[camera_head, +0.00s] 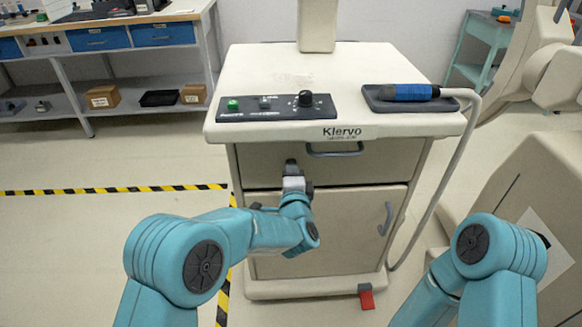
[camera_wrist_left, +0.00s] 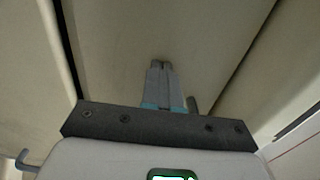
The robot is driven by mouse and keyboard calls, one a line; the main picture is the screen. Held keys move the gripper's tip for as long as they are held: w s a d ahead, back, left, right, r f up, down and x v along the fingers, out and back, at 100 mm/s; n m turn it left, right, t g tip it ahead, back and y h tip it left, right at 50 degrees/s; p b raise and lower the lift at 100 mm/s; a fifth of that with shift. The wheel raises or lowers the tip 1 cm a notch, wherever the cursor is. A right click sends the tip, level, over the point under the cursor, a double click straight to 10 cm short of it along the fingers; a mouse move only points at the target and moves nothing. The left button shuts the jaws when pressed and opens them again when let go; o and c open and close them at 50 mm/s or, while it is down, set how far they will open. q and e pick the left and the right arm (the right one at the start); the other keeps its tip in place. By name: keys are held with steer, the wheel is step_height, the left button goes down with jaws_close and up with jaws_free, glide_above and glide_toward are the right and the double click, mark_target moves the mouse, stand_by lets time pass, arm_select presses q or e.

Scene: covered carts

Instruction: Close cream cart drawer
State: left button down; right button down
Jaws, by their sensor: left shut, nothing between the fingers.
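The cream cart (camera_head: 320,80) stands in front of me, with a drawer (camera_head: 400,157) under its overhanging top. The drawer front looks nearly in line with the body; I cannot tell whether a small gap remains. My left gripper (camera_head: 291,165) is shut and empty at the drawer front, left of the handle. In the left wrist view its fingertips (camera_wrist_left: 160,66) point at a cream panel (camera_wrist_left: 175,30), touching or very close. My right forearm shows at the lower right; its gripper is out of view.
Below the drawer is a cabinet door (camera_head: 340,225) with a handle (camera_head: 386,218). A red pedal (camera_head: 366,297) sticks out at the cart's foot. A cable (camera_head: 450,170) hangs down the right side from the blue handpiece (camera_head: 405,92). A workbench (camera_head: 110,40) stands behind left.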

arm_select(q)
steer(key=shift+w+a+r, duration=0.15)
steer(key=shift+w+r, duration=0.1)
steer(key=shift+r, duration=0.15)
steer(key=shift+f, duration=0.1)
stand_by(0.3)
